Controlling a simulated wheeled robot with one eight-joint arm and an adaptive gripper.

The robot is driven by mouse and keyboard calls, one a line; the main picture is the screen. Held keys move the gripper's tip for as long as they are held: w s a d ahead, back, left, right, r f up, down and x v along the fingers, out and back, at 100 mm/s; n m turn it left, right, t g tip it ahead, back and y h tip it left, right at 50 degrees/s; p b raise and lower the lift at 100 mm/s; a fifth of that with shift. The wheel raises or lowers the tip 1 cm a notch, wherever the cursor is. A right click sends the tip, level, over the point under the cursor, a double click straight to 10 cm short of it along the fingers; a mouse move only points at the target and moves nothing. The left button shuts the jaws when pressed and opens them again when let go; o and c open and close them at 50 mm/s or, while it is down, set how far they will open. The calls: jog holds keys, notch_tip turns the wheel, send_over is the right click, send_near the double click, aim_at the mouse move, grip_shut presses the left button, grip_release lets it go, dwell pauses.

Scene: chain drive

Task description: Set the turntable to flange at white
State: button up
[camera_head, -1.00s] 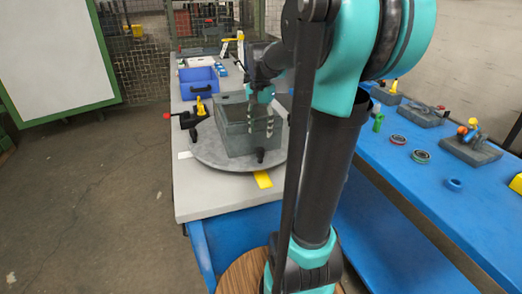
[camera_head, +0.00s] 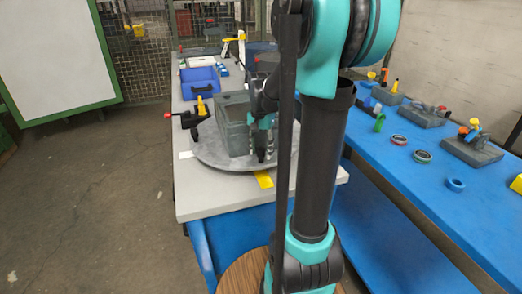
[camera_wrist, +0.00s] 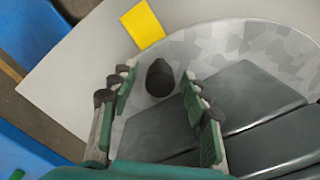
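The turntable (camera_head: 212,155) is a speckled grey disc on the light table, with a dark grey-green lidded box (camera_head: 233,125) on it. A white tag (camera_head: 185,155) lies at its left edge and a yellow tag (camera_head: 264,180) at its front edge. My gripper (camera_head: 263,153) is low at the front right of the box. In the wrist view my open gripper (camera_wrist: 158,80) has an upright black knob (camera_wrist: 160,78) between its fingers, with gaps on both sides. The yellow tag (camera_wrist: 143,25) is beyond the knob. I cannot tell which part is the flange.
A black clamp with yellow handle and red tip (camera_head: 196,118) stands at the disc's left. A blue bin (camera_head: 199,83) is farther back. A blue bench (camera_head: 410,160) with rings and several fixtures runs along the right. The floor at the left is clear.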

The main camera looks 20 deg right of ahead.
grip_shut()
